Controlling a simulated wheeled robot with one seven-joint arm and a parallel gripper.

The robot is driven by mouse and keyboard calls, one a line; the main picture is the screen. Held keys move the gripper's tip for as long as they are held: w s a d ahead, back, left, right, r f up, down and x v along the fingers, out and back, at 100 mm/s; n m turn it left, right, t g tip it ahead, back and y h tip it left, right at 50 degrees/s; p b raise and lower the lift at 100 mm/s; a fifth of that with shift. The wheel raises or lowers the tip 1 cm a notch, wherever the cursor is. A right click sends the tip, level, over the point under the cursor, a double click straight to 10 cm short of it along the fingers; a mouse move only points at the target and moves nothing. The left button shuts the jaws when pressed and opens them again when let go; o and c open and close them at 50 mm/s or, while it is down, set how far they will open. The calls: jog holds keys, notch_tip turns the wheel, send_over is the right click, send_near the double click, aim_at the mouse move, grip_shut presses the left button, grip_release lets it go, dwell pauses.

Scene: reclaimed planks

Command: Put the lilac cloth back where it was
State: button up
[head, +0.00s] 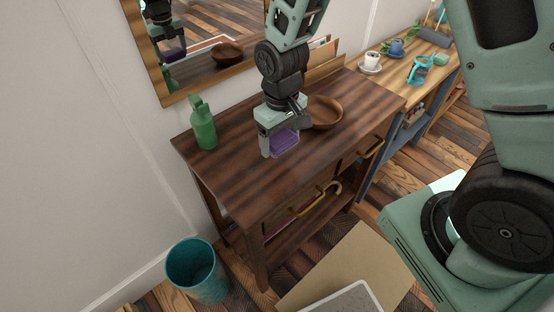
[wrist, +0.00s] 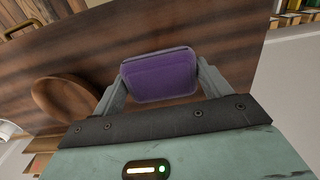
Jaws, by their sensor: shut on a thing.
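The lilac cloth (head: 282,143) is a folded purple pad between the fingers of my gripper (head: 281,148). In the head view it is over the dark wooden dresser top, in front of the bowl; I cannot tell whether it touches the wood. In the wrist view the cloth (wrist: 159,74) shows as a rounded purple block, with a finger of my gripper (wrist: 158,82) on each side. My gripper is shut on it.
On the dresser (head: 245,170), a green bottle (head: 203,127) stands at left and a wooden bowl (head: 325,112) behind my gripper. A mirror hangs behind. A side table at right holds cups (head: 371,61) and a blue-handled item (head: 419,70). A teal bin (head: 197,272) stands on the floor.

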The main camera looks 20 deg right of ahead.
aim_at(280, 163)
jog(key=shift+f, duration=3.2)
jog(key=shift+f, duration=0.2)
jog(key=o, duration=1)
jog(key=shift+r, duration=0.15)
notch_tip(280, 163, up, 12)
jog(key=shift+f, duration=0.1)
jog(key=s+a+r+n, duration=0.1)
jog(key=s+a+r, duration=0.1)
jog(key=s, duration=0.4)
jog(key=s+a+r+n, duration=0.1)
jog(key=s+a+r, duration=0.1)
jog(key=s+r, duration=0.2)
jog(key=s+a+r+n, duration=0.2)
jog(key=s+r, duration=0.1)
jog(key=s, duration=0.7)
jog(key=shift+a+r+y, duration=0.15)
jog(key=shift+r+y, duration=0.1)
jog(key=shift+y, duration=0.05)
